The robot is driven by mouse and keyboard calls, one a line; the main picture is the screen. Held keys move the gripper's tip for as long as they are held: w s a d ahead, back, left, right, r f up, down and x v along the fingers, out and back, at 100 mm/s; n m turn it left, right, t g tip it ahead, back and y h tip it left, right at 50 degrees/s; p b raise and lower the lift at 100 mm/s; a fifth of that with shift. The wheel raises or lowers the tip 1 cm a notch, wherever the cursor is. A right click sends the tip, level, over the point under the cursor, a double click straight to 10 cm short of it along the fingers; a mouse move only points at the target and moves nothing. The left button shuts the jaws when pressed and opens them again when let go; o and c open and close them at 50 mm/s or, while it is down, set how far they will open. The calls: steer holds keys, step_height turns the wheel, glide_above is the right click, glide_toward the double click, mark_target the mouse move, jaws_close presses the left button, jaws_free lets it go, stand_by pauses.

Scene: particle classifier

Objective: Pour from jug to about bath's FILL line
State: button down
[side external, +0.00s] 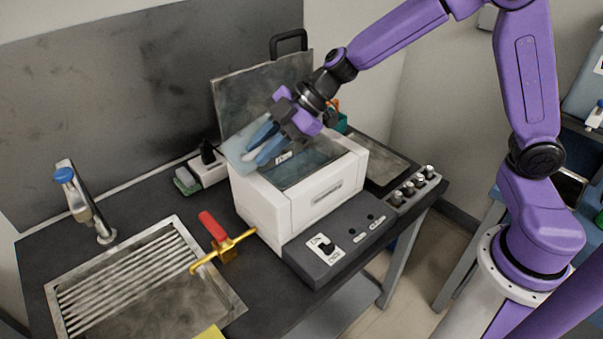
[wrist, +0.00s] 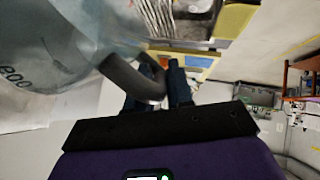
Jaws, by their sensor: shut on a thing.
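The white bath (side external: 328,194) stands on the dark bench with its top open and its metal lid (side external: 232,97) raised behind. A small pale label shows on its inner wall, too small to read. My gripper (side external: 262,145) is over the bath's left part, its blue fingers pointing down-left. The translucent jug (side external: 236,153) is at the fingers, tilted, over the bath's left rim. In the wrist view the jug (wrist: 60,50) fills the upper left, and my gripper (wrist: 165,82) is shut on its grey handle (wrist: 130,80). The liquid level in the bath is unclear.
A red-handled brass valve (side external: 222,240) stands left of the bath. A grated sink (side external: 140,285) and blue-topped tap (side external: 82,205) lie farther left. A control panel (side external: 345,235) runs along the front. A small dark-and-white item (side external: 207,165) stands behind the bath's left end.

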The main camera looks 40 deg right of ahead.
mark_target(248, 156)
steer(key=shift+a+r+h, duration=0.2)
steer(key=shift+a+h, duration=0.2)
steer(key=shift+r+g, duration=0.2)
steer(key=shift+g, duration=0.1)
steer(key=shift+a+r+h+b, duration=0.15)
steer(key=shift+h+b, duration=0.15)
steer(key=shift+h, duration=0.1)
steer(key=shift+a+r+h+b, duration=0.2)
steer(key=shift+r+h+b, duration=0.15)
steer(key=shift+r+h, duration=0.1)
steer(key=shift+w+a+f+g+h+b, duration=0.1)
steer(key=shift+a+g+h+b, duration=0.25)
steer(key=shift+h, duration=0.5)
steer(key=shift+a+g+h+b, duration=0.15)
steer(key=shift+g+h+b, duration=0.2)
steer(key=shift+h+b, duration=0.35)
steer(key=shift+w+a+f+g+h+b, duration=0.2)
steer(key=shift+a+f+h+b, duration=0.35)
steer(key=shift+h, duration=0.7)
steer(key=shift+w+a+f+g+h+b, duration=0.2)
steer(key=shift+a+f+h+b, duration=0.35)
steer(key=shift+h, duration=0.75)
steer(key=shift+w+a+f+g+h+b, duration=0.2)
steer(key=shift+a+f+h+b, duration=0.3)
steer(key=shift+h, duration=0.75)
steer(key=shift+a, duration=0.1)
